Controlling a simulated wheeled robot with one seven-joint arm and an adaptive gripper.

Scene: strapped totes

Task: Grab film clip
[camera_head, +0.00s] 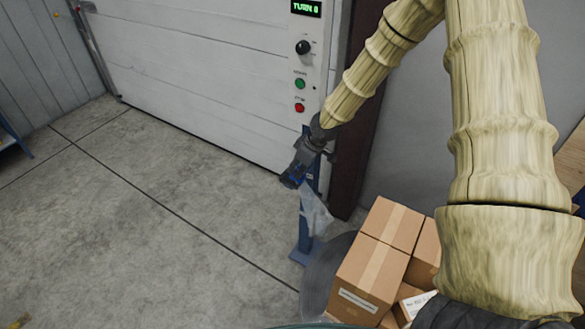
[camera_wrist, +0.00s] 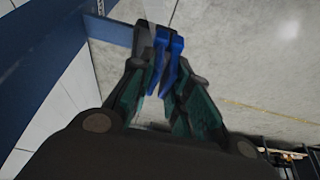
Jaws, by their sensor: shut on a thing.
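The film clip, a small blue piece, shows between and beyond my fingertips in the wrist view (camera_wrist: 175,52). My gripper (camera_head: 292,180) is shut on it; its dark green fingers (camera_wrist: 158,62) close in from both sides. In the head view the clip is mostly hidden by the gripper. A pale, see-through film (camera_head: 315,212) hangs just below and to the right of the gripper, in front of a blue post (camera_head: 304,240).
A control panel (camera_head: 306,60) with a knob, a green button and a red button is above the gripper, beside a white shutter door (camera_head: 200,70). Cardboard boxes (camera_head: 372,265) are stacked at lower right.

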